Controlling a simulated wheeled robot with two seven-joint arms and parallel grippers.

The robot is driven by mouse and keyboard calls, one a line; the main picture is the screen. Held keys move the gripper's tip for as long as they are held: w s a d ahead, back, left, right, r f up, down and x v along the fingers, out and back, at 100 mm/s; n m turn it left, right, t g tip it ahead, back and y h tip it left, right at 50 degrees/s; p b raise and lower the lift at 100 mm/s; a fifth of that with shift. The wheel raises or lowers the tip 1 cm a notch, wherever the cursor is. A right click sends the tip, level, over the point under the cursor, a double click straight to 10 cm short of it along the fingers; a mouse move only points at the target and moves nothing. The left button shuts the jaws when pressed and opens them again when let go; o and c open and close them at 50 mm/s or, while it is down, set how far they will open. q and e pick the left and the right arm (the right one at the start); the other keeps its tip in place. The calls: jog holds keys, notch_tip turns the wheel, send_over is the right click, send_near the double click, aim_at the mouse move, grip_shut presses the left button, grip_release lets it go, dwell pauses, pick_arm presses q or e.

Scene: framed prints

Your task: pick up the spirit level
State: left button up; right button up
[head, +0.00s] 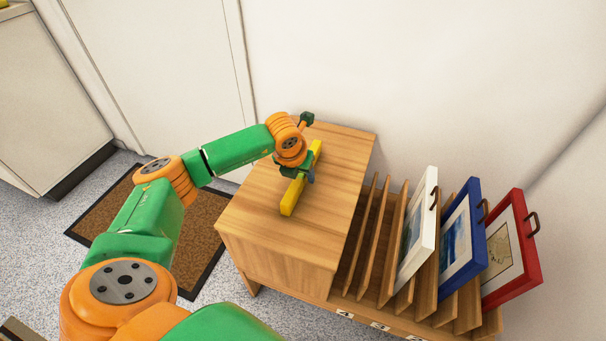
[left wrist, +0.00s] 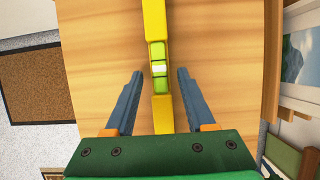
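The yellow spirit level (head: 290,199) lies on the wooden cabinet top (head: 338,191). In the left wrist view the level (left wrist: 155,28) runs from top to bottom, with its green vial section near the middle. My left gripper (head: 298,174) is over the level and hides part of it in the head view. In the left wrist view its two grey fingers (left wrist: 158,82) are apart, one on each side of the level, with gaps to it. The gripper is open and empty. My right gripper is not in view.
A slotted wooden rack (head: 371,250) beside the cabinet top holds a white-framed print (head: 414,232), a blue-framed print (head: 456,240) and a red-framed print (head: 512,252). A brown doormat (head: 200,240) lies on the floor at left. A wall stands behind the cabinet.

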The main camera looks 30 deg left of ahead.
pick_arm(q)
grip_shut()
